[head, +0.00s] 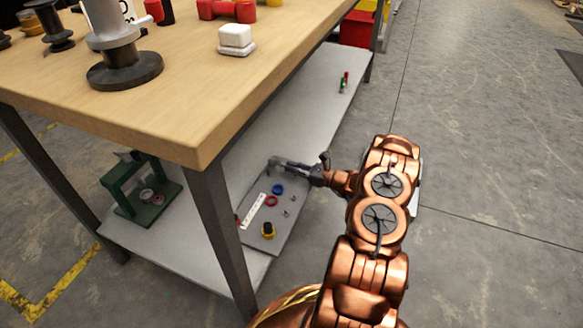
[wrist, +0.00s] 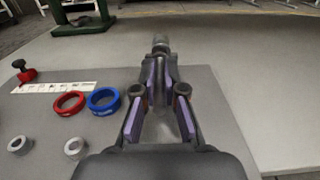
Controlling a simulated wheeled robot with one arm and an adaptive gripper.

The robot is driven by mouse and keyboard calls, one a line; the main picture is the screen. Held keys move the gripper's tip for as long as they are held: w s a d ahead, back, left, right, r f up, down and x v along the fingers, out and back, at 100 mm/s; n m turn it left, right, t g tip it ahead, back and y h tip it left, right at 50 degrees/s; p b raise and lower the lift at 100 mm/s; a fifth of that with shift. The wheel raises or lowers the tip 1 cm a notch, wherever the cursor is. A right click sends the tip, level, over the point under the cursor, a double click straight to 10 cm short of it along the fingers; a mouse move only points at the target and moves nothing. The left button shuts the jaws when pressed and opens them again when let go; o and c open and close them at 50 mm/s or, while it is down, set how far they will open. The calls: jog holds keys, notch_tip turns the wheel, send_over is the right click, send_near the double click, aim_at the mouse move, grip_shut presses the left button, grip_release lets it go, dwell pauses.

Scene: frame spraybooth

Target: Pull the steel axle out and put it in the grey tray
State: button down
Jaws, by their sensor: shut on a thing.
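My gripper (head: 284,163) reaches over the lower shelf of the bench. In the wrist view its fingers (wrist: 161,62) are closed together on a short stepped grey metal piece (wrist: 160,42), which looks like the steel axle. Only its end shows beyond the fingertips; the rest is hidden between them. In the head view the grey piece (head: 272,160) is small at the fingertips. A flat grey tray (head: 293,226) lies on the shelf under and in front of the gripper, and also fills the lower wrist view (wrist: 228,140). I cannot tell whether the held piece touches anything below.
A green frame (head: 128,200) stands left on the shelf. The bench top (head: 190,110) overhangs; a leg (head: 222,225) stands nearby.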

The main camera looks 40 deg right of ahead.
jog(key=shift+p+v, duration=0.6)
jog(key=shift+v, duration=2.1)
jog(key=shift+s, duration=0.15)
